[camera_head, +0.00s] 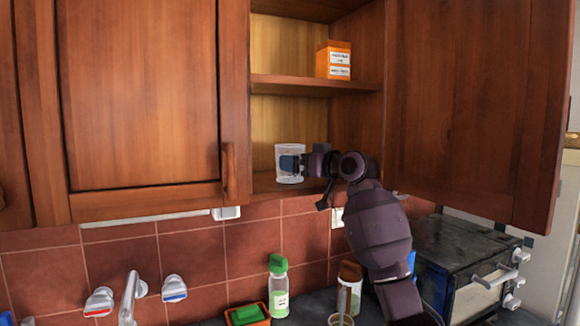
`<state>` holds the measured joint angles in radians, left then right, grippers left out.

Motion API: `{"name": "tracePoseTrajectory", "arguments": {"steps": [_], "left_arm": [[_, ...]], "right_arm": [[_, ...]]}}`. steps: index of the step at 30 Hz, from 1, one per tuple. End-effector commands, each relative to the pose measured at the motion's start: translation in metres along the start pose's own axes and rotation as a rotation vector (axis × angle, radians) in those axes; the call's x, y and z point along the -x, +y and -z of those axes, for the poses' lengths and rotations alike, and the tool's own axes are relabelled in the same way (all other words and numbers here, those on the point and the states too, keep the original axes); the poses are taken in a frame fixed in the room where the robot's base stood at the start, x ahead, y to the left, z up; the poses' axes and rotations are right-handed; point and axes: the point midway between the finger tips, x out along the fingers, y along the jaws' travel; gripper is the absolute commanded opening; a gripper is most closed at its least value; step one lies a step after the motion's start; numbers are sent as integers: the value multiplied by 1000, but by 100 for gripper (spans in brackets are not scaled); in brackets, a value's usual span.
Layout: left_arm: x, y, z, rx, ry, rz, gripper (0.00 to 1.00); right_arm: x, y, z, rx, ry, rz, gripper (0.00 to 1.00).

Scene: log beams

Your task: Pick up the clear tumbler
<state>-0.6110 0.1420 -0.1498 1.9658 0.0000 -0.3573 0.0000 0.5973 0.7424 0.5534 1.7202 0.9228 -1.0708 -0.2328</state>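The clear tumbler (290,148) stands upright on the bottom shelf (268,184) of the open wall cupboard, near its front. My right gripper (290,163) reaches in from the right at the tumbler's height. A dark bluish finger overlaps the tumbler's front and hides part of it. I cannot tell whether the fingers press on the glass or only stand around it. My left gripper is not in view.
An orange box (333,60) stands on the shelf above. The right cupboard door (475,95) hangs open beside my arm. Below are a green-capped bottle (278,290), a brown-capped jar (349,285), a black oven (465,255) and a tap (130,295).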

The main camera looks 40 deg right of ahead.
Motion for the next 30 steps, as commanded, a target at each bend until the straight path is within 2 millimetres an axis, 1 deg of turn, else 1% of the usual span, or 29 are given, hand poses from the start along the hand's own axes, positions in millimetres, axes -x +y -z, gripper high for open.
{"name": "tracePoseTrajectory", "arguments": {"steps": [1, 6, 9, 15, 20, 24, 25, 30], "left_arm": [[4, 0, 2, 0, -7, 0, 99], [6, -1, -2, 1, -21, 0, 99], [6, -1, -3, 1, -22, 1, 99], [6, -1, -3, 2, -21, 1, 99], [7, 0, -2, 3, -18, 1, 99], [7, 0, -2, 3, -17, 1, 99], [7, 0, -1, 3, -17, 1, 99], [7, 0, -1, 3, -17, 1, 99]], "right_arm": [[-9, -1, 2, -5, 0, 2, 100], [-26, -1, 1, -2, 0, 1, 100], [-29, 0, 0, 0, 0, 0, 100], [-29, 0, 0, 0, 0, 0, 100], [-29, 0, 0, 0, 1, 0, 76], [-28, 0, 0, 0, 1, 0, 54], [-28, 0, 0, 1, 1, 0, 52], [-28, 0, 0, 1, 1, 0, 52]]}}
